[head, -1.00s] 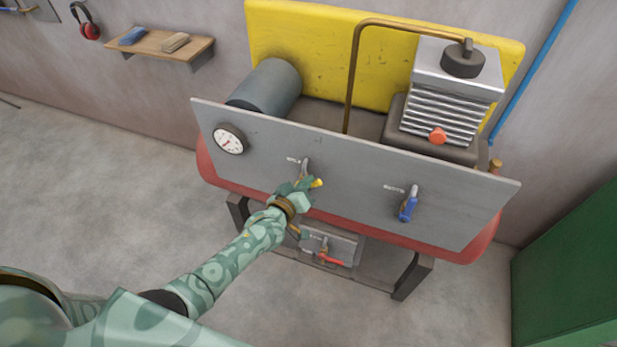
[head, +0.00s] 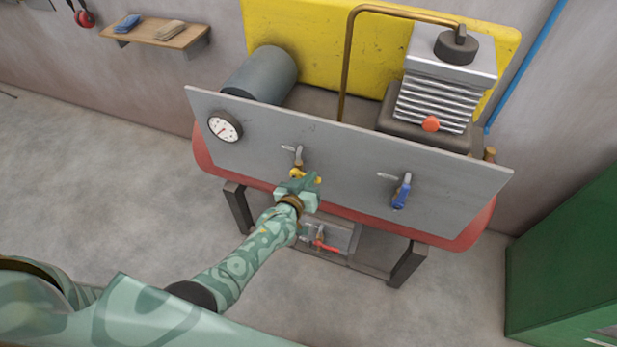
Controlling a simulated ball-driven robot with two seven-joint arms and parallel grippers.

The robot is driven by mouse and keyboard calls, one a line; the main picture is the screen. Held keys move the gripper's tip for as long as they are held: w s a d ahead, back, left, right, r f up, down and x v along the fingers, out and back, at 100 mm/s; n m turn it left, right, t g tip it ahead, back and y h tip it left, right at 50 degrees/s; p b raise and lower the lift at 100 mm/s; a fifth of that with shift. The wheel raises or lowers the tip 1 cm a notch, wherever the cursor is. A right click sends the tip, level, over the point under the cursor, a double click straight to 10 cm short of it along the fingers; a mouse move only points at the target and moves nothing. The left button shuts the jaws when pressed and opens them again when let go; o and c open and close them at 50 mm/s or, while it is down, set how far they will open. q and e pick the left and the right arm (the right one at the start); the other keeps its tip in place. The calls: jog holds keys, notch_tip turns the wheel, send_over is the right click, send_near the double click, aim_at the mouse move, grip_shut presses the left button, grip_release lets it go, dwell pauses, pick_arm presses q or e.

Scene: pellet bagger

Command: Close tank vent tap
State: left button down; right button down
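A tap with a yellow lever (head: 318,180) sits on the grey panel, left of its middle. Its metal body (head: 298,156) shows above my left gripper (head: 298,180). The gripper is right at the lever and covers most of it; yellow shows above and to the right of the fingers. I cannot tell whether the fingers are open or shut on it. A second tap with a blue lever (head: 402,192) hangs down farther right on the panel. A tap with a red lever (head: 326,247) is low under the tank. The tap labels are too small to read. My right gripper is out of view.
The grey panel (head: 350,165) fronts a red tank (head: 440,235) on dark legs. A round gauge (head: 225,127) is at its left. A motor (head: 262,74) and a finned compressor head (head: 445,85) stand behind. A green cabinet (head: 570,260) is at right. Floor at left is clear.

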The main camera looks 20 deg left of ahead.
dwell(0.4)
pick_arm(q)
notch_tip(320, 180, up, 5)
jog(key=p, duration=0.4)
jog(key=d+f+p+v, duration=0.1)
jog(key=p+v, duration=0.3)
jog(key=v, duration=0.6)
jog(key=s+a+f+m+g+b, duration=0.3)
jog(key=s+f+g, duration=0.5)
jog(key=s+f, duration=1.15)
jog(key=s+a+f+m+g, duration=0.1)
jog(key=s+f, duration=0.3)
jog(key=s, duration=0.4)
jog(key=s+a+f+g+y+b, duration=0.1)
jog(key=s+a+f+g, duration=0.1)
jog(key=s, duration=0.6)
jog(key=s+a+f+m+g+b, duration=0.1)
jog(key=s+a+f+g, duration=0.1)
jog(key=s+f, duration=0.4)
jog(key=shift+s+m+g, duration=0.3)
jog(key=shift+s+g, duration=0.4)
jog(key=shift+s, duration=0.5)
